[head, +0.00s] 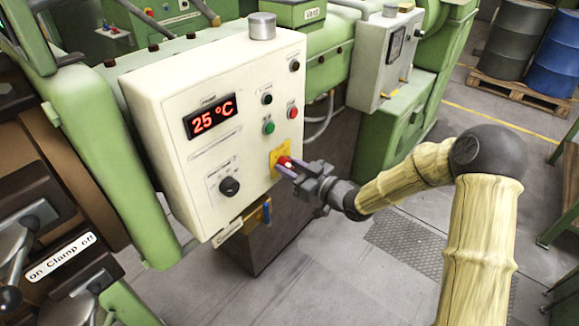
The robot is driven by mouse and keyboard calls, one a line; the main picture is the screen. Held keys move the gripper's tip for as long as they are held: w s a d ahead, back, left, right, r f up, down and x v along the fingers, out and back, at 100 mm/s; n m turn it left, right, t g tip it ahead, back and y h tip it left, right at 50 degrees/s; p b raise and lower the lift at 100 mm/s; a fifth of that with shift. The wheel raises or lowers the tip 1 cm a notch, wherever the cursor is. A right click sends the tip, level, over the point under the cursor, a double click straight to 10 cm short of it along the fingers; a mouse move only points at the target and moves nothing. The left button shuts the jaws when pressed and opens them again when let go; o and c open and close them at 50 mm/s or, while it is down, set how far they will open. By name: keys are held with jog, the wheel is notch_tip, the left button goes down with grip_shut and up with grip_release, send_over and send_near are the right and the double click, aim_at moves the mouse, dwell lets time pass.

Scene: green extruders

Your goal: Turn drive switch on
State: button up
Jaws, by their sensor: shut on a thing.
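A cream control box (170,130) on the green machine faces me, with a red display (211,117) reading 25 °C. On a yellow plate (274,157) at its lower right edge is a red switch knob (284,161). My gripper (287,167) reaches in from the right and its fingers are shut on the red knob, hiding part of it. Which way the knob is turned cannot be made out. No label naming the drive switch is readable.
A black dial (229,187), a green button (268,127) and a red button (292,112) share the panel. A blue handle (267,211) is below it. A grey box (386,58) stands behind. The floor at right is mostly clear.

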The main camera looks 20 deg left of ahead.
jog(key=shift+m, duration=0.4)
jog(key=m+p, duration=0.1)
jog(key=m, duration=0.1)
jog(key=shift+r+m+p, duration=0.1)
jog(key=shift+m+p, duration=0.2)
jog(key=m+p, duration=0.2)
jog(key=m, duration=0.2)
jog(key=shift+m, duration=0.3)
jog(key=m+p, duration=0.1)
jog(key=m, duration=0.4)
jog(key=shift+m+p, duration=0.4)
jog(key=o, duration=1)
jog(key=shift+s, duration=0.1)
